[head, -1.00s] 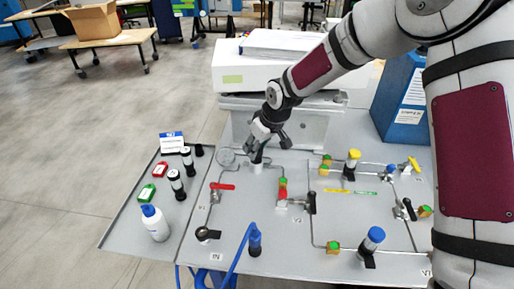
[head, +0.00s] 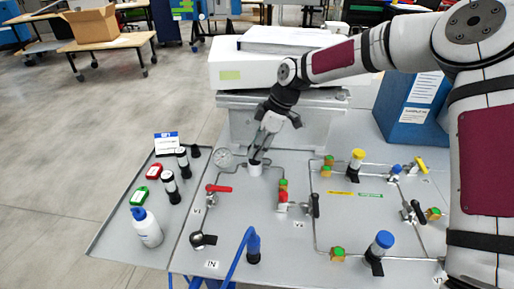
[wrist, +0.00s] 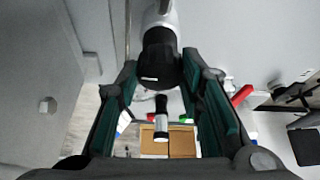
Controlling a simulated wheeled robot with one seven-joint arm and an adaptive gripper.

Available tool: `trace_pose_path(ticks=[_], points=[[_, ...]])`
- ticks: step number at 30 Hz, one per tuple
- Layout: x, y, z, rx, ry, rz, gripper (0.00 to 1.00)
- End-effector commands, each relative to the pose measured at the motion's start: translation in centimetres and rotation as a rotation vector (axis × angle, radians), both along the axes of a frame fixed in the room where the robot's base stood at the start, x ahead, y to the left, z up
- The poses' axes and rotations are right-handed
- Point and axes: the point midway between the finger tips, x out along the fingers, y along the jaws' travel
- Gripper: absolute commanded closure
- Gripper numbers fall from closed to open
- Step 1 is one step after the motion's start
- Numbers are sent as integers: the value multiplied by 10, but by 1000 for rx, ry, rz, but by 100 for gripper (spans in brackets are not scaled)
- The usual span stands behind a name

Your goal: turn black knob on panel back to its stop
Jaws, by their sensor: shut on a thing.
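The black knob (wrist: 160,58) sits on a pale collar (head: 255,170) at the back left of the grey panel (head: 240,220). In the wrist view it has a small white mark and lies between the two fingers of my gripper. My gripper (head: 261,152) is shut on it from above, and a finger touches each side. In the head view the fingers hide most of the knob, so its angle cannot be told there.
A large white and grey machine (head: 285,120) stands close behind. A blue box (head: 411,108) is at the back right. A white bottle (head: 147,228) stands at the left.

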Motion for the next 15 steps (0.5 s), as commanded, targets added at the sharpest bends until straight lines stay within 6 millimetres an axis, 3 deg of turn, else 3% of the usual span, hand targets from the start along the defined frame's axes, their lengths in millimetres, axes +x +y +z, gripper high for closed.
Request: trace_pose_path(ticks=[15], points=[[1, -1, -1, -2, 1, 94, 94]])
